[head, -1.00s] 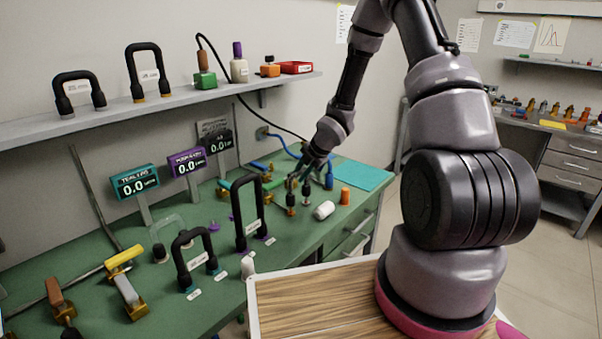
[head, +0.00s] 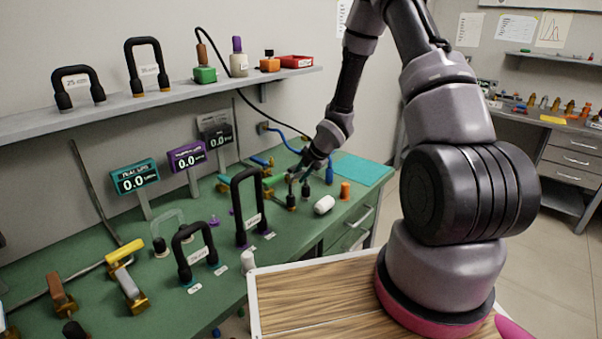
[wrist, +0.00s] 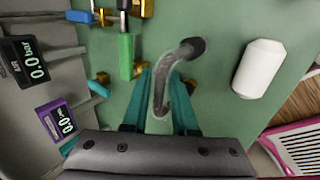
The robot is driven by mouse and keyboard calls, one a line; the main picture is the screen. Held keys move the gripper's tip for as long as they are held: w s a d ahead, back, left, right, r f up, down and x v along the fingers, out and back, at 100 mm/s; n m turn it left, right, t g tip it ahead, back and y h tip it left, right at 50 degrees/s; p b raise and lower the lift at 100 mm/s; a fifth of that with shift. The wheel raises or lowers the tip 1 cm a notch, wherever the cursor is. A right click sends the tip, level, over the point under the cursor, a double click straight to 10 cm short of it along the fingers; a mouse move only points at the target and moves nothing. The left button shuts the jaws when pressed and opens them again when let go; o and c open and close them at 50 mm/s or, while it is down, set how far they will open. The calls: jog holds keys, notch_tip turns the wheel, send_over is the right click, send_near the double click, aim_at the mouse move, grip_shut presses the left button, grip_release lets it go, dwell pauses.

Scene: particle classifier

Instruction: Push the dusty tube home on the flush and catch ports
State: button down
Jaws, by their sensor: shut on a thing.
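The dusty tube (wrist: 160,90) is a clear curved tube with grey-brown dust inside. In the wrist view it stands between the teal fingers of my gripper (wrist: 163,85), which is shut on it. Its dark end cap (wrist: 192,48) points up and to the right, beyond the fingertips. Its other end is hard to make out near the gripper body. In the head view my gripper (head: 303,174) is low over the green bench, and the tube is too small to tell there.
A green-handled valve (wrist: 126,56) stands left of the fingers, and a white cylinder (wrist: 258,68) lies to the right. Tall black hoop tubes (head: 247,205) stand left on the bench, by the purple display (head: 187,156). An orange cylinder (head: 345,190) stands right.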

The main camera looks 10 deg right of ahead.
jog(key=shift+f, duration=0.4)
jog(key=c, duration=0.6)
grip_release()
jog(key=v, duration=1.1)
jog(key=shift+w, duration=0.1)
